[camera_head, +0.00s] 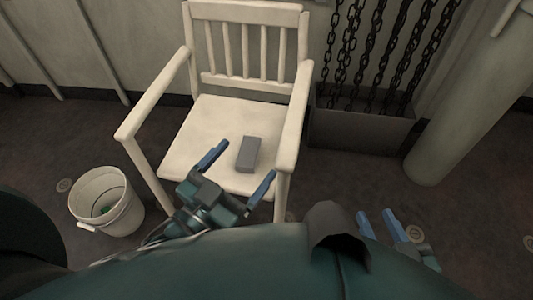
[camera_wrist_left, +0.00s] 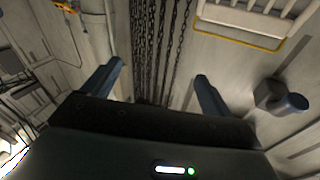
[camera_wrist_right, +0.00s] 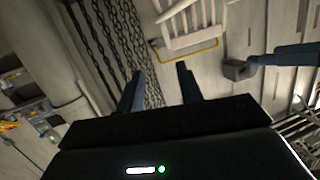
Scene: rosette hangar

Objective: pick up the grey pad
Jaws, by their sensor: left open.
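The grey pad (camera_head: 248,154) is a small block lying on the white seat of a chair (camera_head: 215,121), near the front right of the seat. My left gripper (camera_head: 240,168) is open and empty. In the head view its two blue fingers appear on either side of the pad's near end, but I cannot tell its height above the seat. The left wrist view shows its fingers apart (camera_wrist_left: 155,75) with nothing between them. My right gripper (camera_head: 378,217) is low at the right, away from the chair. Its fingers are apart and empty in the right wrist view (camera_wrist_right: 160,72). I cannot make out the pad for sure in either wrist view.
The chair has a slatted back and an armrest (camera_head: 293,132) on each side of the seat. A white bucket (camera_head: 118,212) with something green inside stands at the left. Chains (camera_head: 385,50) hang over a grey trough (camera_head: 362,132) at the right, beside a thick column (camera_head: 455,125).

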